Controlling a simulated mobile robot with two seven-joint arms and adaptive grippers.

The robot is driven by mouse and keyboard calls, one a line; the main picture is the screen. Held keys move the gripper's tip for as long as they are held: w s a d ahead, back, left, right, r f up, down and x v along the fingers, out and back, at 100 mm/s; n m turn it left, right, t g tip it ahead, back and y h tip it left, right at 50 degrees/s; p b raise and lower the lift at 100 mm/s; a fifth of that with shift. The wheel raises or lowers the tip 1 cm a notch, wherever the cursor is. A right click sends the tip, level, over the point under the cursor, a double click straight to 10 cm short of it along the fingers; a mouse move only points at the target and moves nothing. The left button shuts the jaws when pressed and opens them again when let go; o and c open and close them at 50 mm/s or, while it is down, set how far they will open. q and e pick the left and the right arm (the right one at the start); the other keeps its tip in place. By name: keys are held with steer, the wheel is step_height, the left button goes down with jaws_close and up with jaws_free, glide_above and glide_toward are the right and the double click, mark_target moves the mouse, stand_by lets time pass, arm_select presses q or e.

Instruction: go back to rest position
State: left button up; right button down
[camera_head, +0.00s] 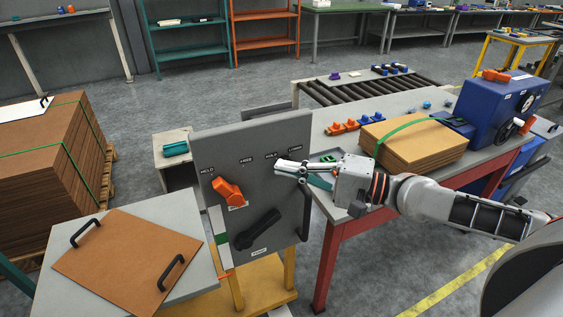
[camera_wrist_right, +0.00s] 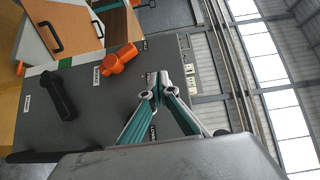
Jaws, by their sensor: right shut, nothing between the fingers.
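My right gripper (camera_head: 281,167) reaches in from the right in the head view, its fingers in front of the upper part of a grey panel (camera_head: 215,150). In the right wrist view the gripper (camera_wrist_right: 159,78) is shut and empty, its fingertips together above the panel's labels. An orange knob (camera_head: 229,192) and a black lever handle (camera_head: 258,230) are on the panel. They also show in the wrist view, the orange knob (camera_wrist_right: 116,60) left of the fingertips and the black handle (camera_wrist_right: 59,96) farther left. My left gripper is not in view.
A brown board with two black handles (camera_head: 120,262) lies on a side table at the lower left. A red-legged table (camera_head: 327,250) carries a strapped cardboard stack (camera_head: 410,142) and a blue machine (camera_head: 495,108) near my right arm. A pallet stack (camera_head: 50,150) stands at the left.

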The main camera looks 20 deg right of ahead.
steer(key=s+f+n+h, duration=0.3)
steer(key=s+f+n, duration=0.1)
steer(key=f, duration=0.9)
steer(key=s+f+n+g+h, duration=0.1)
steer(key=s+f+n+h, duration=0.2)
steer(key=f, duration=1)
steer(key=s+a+f+n+h, duration=0.1)
steer(key=s+f+n+h, duration=0.3)
steer(key=s+f, duration=0.4)
step_height(320, 180, down, 5)
steer(key=shift+f+n, duration=0.1)
steer(key=shift+n, duration=0.7)
steer(key=shift+s, duration=0.1)
